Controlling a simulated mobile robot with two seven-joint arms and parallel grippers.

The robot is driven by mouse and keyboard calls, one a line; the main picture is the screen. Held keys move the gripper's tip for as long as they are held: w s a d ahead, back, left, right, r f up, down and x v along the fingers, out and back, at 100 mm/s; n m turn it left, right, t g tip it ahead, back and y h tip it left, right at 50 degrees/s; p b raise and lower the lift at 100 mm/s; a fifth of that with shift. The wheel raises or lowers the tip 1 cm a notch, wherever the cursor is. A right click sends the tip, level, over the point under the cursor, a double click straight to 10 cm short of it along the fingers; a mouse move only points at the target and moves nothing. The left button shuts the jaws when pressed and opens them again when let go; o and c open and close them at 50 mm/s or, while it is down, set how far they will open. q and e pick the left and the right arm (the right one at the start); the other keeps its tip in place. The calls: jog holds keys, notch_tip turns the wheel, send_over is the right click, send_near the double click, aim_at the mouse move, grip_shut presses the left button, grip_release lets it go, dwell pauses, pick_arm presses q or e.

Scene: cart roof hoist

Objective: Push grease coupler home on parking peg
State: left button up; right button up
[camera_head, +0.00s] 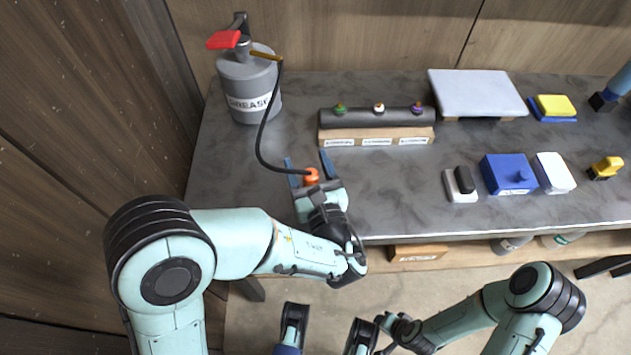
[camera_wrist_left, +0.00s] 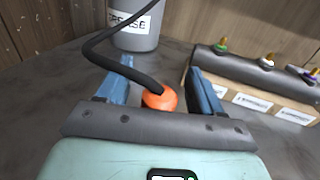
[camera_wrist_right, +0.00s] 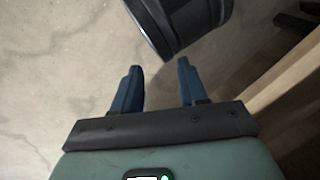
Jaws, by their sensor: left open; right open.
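The orange grease coupler (camera_head: 312,176) is at the end of a black hose (camera_head: 262,148) over the grey table. My left gripper (camera_head: 306,164) is open with a blue finger on either side of the coupler. In the left wrist view the coupler (camera_wrist_left: 160,98) sits between the fingers close to the palm, with gaps to both fingers. The parking peg cannot be made out; it may be hidden under the coupler. My right gripper (camera_wrist_right: 155,85) is open and empty, low in front of the table over the floor.
A grey grease canister (camera_head: 248,88) with a red lever stands at the back left. A dark bar with several coloured fittings (camera_head: 378,112) lies on a labelled wooden block. A blue box (camera_head: 508,174) and other small items sit to the right.

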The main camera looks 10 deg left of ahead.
pick_arm(q)
jog(key=shift+s+d, duration=0.1)
jog(key=shift+s, duration=0.05)
jog(key=p+v, duration=0.1)
jog(key=v, duration=1.2)
pick_arm(e)
jog(key=shift+s+a+r, duration=0.35)
jog(key=shift+s+r, duration=0.3)
jog(key=shift+r, duration=0.15)
